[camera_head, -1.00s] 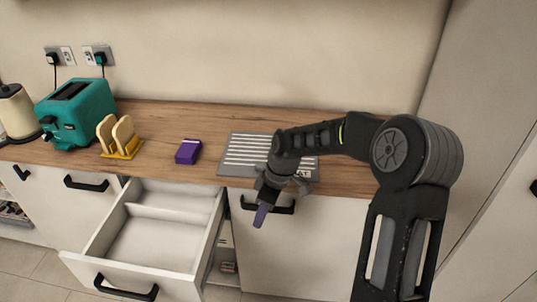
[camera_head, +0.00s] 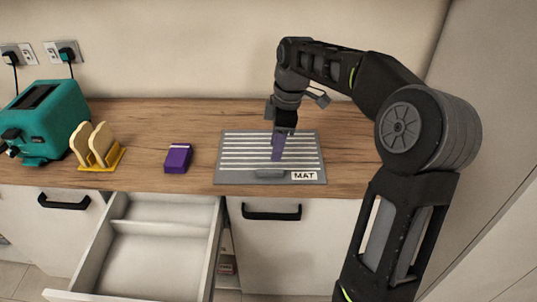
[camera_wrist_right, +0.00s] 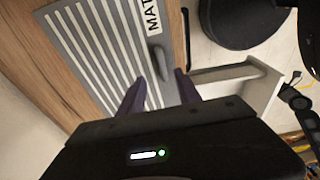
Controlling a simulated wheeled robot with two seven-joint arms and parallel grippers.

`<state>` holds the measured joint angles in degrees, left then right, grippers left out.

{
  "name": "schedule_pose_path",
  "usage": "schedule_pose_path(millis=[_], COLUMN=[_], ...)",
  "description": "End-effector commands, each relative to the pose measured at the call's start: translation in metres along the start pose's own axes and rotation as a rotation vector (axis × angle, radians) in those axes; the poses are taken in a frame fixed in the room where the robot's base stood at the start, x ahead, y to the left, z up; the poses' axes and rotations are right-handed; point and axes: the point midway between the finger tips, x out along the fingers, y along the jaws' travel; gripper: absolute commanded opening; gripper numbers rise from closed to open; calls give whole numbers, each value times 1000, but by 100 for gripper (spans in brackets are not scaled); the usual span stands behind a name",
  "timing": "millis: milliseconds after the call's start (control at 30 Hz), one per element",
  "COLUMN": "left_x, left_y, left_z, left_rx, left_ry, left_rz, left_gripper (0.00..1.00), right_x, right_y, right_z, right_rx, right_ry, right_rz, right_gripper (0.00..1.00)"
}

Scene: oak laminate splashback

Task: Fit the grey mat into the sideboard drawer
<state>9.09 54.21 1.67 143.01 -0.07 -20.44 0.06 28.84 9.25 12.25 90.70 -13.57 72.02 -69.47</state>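The grey mat (camera_head: 230,180) has white stripes, a MAT label and a raised grey handle (camera_head: 270,174) near its front edge. It lies flat on the wooden worktop. The sideboard drawer (camera_head: 150,262) is pulled open below and left of it; its inside is bare, with a divider towards the back. My right gripper (camera_head: 277,157) points down over the mat, behind the handle. In the right wrist view its purple fingers (camera_wrist_right: 161,90) are apart with nothing between them, and the handle (camera_wrist_right: 160,62) lies just beyond the tips. My left gripper is out of view.
A purple box (camera_head: 178,158) stands on the worktop left of the mat. Further left are a yellow rack (camera_head: 103,160) with toast and a teal toaster (camera_head: 48,118). A closed cabinet front with a black handle (camera_head: 271,213) is below the mat.

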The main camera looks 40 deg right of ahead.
Motion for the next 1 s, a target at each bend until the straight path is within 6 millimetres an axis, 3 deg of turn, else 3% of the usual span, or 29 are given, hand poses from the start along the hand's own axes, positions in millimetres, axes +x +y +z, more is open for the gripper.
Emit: schedule_pose_path(millis=[200,567,1000], left_x=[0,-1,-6], left_y=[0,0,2], left_z=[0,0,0], left_rx=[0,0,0], left_ry=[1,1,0], left_rz=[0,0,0], left_gripper=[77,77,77], right_x=[22,26,75], right_y=[-1,-1,-4], right_z=[0,0,-3], right_rx=[0,0,0], right_ry=[-1,0,-1], right_rz=[-3,-1,-2], right_gripper=[40,40,40])
